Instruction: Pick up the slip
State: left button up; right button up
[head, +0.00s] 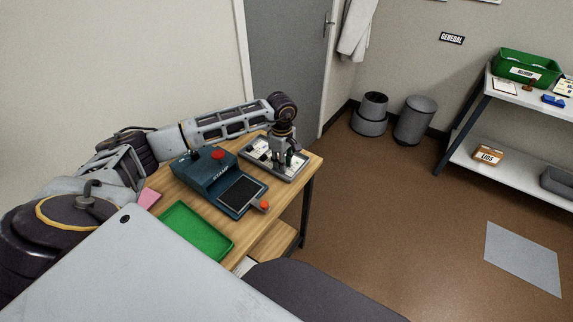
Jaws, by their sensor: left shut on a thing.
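A shallow grey tray (291,179) with pale slips (262,150) in it lies at the far right end of the wooden table. My left gripper (281,166) reaches down into this tray from above. It is shut on a slip, but the fingers hide most of what they hold. The slip looks to be still at tray level; I cannot tell whether it is clear of the tray. My right gripper is out of view.
A blue stamp machine (196,176) with a red button and dark pad stands left of the tray. A green tray (190,231) lies nearer. A pink pad (149,198) is at the left. A shelf (520,169) stands at right across open floor.

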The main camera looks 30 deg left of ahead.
pick_arm(q)
notch_tip(320, 180, up, 10)
dwell(0.7)
jog(key=shift+s, duration=0.1)
dwell(0.8)
